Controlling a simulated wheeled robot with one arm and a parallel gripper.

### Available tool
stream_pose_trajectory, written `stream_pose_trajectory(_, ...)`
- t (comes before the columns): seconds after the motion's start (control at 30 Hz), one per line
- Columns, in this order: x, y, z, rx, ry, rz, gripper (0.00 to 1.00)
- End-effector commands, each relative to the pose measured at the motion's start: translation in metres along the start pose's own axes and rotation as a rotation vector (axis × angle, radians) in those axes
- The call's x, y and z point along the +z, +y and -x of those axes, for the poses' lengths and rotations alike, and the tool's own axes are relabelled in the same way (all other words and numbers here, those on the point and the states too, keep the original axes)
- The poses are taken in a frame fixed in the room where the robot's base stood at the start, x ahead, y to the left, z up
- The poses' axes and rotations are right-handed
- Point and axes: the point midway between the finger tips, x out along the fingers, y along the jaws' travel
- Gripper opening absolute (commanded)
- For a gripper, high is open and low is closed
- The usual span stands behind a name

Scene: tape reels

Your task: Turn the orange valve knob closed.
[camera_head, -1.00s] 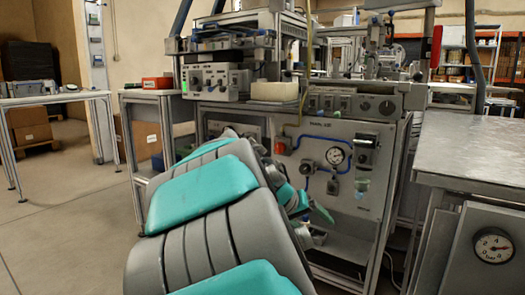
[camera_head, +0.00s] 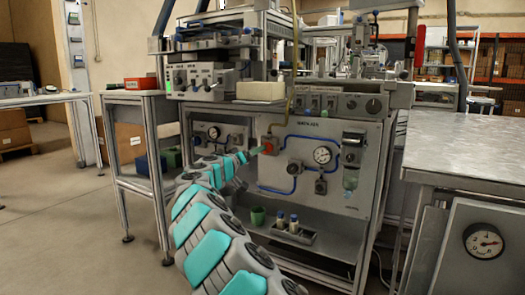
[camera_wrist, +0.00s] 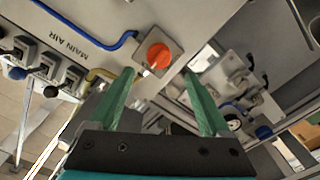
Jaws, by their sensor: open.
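The orange valve knob (camera_wrist: 159,56) sits on a square grey plate on the panel. In the wrist view it shows just beyond the fingertips, between their lines. In the head view the knob (camera_head: 268,148) is a small red-orange spot, partly hidden by my gripper. My gripper (camera_wrist: 158,78) has two green fingers spread apart, with nothing between them. In the head view my gripper (camera_head: 256,151) points at the knob from the left. I cannot tell whether a fingertip touches the knob or its plate.
A metal table (camera_head: 470,150) stands at the right.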

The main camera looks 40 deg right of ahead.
Motion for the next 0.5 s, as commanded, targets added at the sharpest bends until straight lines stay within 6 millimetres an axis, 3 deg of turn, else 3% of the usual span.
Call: stream_pose_trajectory(0.5, 0.001, 0.000, -0.051, -0.003, -0.002, -0.002, 0.81)
